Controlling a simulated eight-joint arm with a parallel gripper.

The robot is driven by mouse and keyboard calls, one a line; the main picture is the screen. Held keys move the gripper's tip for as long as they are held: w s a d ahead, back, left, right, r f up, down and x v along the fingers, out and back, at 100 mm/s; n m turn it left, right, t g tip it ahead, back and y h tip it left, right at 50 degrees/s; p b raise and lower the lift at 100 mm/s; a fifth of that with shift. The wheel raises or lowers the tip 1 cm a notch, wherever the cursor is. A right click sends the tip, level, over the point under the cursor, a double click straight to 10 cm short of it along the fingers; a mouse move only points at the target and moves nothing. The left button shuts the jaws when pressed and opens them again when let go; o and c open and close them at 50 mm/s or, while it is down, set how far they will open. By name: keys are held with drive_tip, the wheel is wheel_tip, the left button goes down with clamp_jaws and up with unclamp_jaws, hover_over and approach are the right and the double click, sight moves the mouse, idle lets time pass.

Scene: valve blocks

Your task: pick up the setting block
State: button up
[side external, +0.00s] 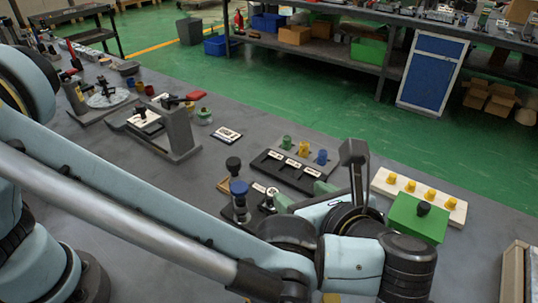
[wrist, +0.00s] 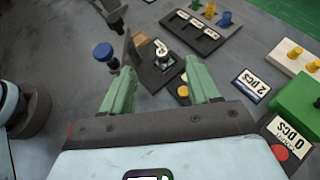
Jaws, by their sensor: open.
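My gripper (wrist: 160,70) is open, its two green fingers apart and nothing shut between them. Beyond and between the fingertips in the wrist view is a dark block (wrist: 158,78) with a silver fitting on top and a tan plate at its left. In the side view my gripper (side external: 302,196) is partly hidden behind my wrist. A green block (side external: 418,217) with a black knob sits right of my wrist; it also shows at the right edge of the wrist view (wrist: 298,98). I cannot tell for certain which block is the setting block.
A blue knob (side external: 239,187) stands close left of the gripper. A black labelled rack (side external: 285,170) with coloured knobs lies behind it. A pale strip (side external: 453,209) with yellow knobs is at right. Label cards, one reading 2 DCS (wrist: 250,85), lie nearby.

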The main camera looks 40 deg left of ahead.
approach(272, 198)
drive_tip(key=w+a, duration=0.1)
drive_tip(key=w+a+f, duration=0.1)
drive_tip(key=shift+w+a+f, duration=0.1)
drive_tip(key=shift+w+f, duration=0.1)
drive_tip(key=shift+w, duration=0.1)
drive_tip(key=shift+r+x, duration=0.2)
drive_tip(key=shift+x, duration=2.8)
drive_tip(key=shift+a, duration=0.15)
clamp_jaws()
